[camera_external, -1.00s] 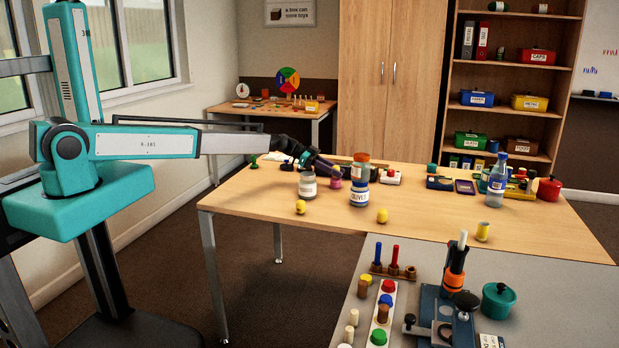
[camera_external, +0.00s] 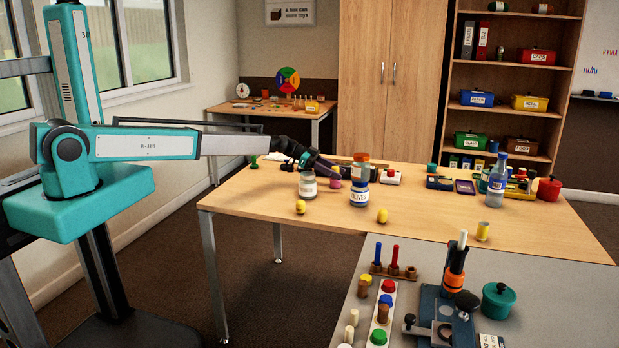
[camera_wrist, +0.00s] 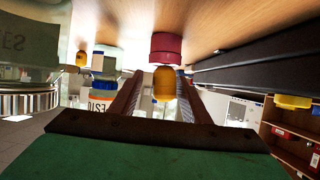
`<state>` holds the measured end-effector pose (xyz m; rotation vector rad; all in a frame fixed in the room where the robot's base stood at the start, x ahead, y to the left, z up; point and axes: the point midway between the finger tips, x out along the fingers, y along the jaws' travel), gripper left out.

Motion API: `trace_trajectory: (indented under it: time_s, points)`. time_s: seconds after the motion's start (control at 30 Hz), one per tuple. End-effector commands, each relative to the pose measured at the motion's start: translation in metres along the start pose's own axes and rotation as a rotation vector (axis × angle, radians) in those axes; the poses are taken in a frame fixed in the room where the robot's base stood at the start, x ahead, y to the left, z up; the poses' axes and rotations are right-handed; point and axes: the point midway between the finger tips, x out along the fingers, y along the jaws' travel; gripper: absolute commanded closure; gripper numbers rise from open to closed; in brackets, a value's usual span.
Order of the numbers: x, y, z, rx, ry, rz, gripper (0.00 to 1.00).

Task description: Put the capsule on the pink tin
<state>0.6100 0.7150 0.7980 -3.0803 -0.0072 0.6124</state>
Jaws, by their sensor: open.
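The wrist view is upside down, with the tabletop along its top. The pink tin (camera_wrist: 166,46) stands on the table there. A yellow, round-ended capsule (camera_wrist: 164,84) is upright against the tin's top face and appears to rest on it. My gripper (camera_wrist: 158,82) is open, with one finger on each side of the capsule; I cannot tell if either touches it. In the external view my gripper (camera_external: 322,162) is low over the far left part of the table, beside the pink tin (camera_external: 336,172), which is partly hidden. The capsule cannot be made out there.
A white-labelled jar (camera_external: 307,186) and the olives jar (camera_external: 359,190) with a red-lidded jar on it stand near my gripper. A long black object (camera_wrist: 262,58) flanks the tin. The table front is mostly clear.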

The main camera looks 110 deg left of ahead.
Motion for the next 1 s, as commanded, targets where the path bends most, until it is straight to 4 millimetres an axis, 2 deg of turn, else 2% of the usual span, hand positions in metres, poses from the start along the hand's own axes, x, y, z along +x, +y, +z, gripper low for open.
trace_trajectory:
  time_s: [0.27,1.0]
  points:
    - [-0.002,0.000,-0.004,0.000,0.000,0.000,0.57]
    - [-0.108,0.000,-0.001,0.001,0.000,-0.002,0.57]
